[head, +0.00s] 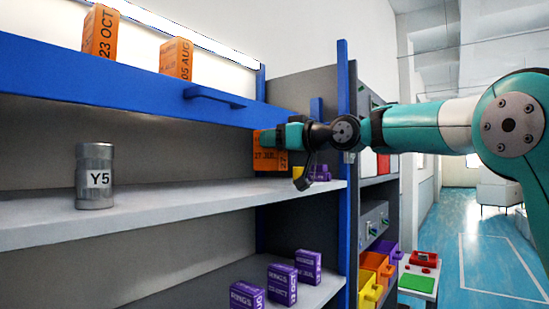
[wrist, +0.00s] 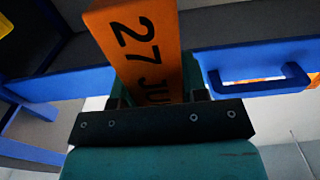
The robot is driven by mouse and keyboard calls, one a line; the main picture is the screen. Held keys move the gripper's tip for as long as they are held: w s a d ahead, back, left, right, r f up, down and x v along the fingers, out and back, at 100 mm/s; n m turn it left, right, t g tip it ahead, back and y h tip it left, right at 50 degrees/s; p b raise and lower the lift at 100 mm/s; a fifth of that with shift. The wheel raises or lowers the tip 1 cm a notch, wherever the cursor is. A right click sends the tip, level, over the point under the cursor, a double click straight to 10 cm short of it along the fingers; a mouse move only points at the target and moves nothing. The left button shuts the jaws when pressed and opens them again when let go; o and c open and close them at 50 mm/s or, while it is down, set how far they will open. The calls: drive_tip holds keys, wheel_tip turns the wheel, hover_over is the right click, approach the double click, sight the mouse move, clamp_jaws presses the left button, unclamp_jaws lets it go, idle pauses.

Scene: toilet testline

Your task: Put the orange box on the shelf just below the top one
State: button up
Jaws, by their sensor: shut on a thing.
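An orange box marked 27 JUL (head: 264,160) is held in my gripper (head: 283,150). In the wrist view the orange box (wrist: 140,45) stands out from between the jaws (wrist: 158,98), with part of its lower end hidden by them. In the head view, it is under the blue front of the top shelf (head: 140,95), at the right end of the grey shelf just below (head: 170,205). I cannot tell whether its base touches that shelf. My gripper and wrist hide part of the box.
A silver can marked Y5 (head: 95,175) stands on the same shelf, well to the left, with bare shelf between. Two orange boxes (head: 103,33) (head: 177,59) stand on the top shelf. A blue handle (head: 215,97) juts from its front. Purple boxes (head: 282,284) stand lower down. A blue post (head: 348,150) bounds the right.

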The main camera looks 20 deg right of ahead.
sight(283, 156)
drive_tip(key=shift+f, duration=1.85)
drive_tip(key=shift+f, duration=0.2)
drive_tip(key=o, duration=1)
drive_tip(key=shift+r, duration=0.1)
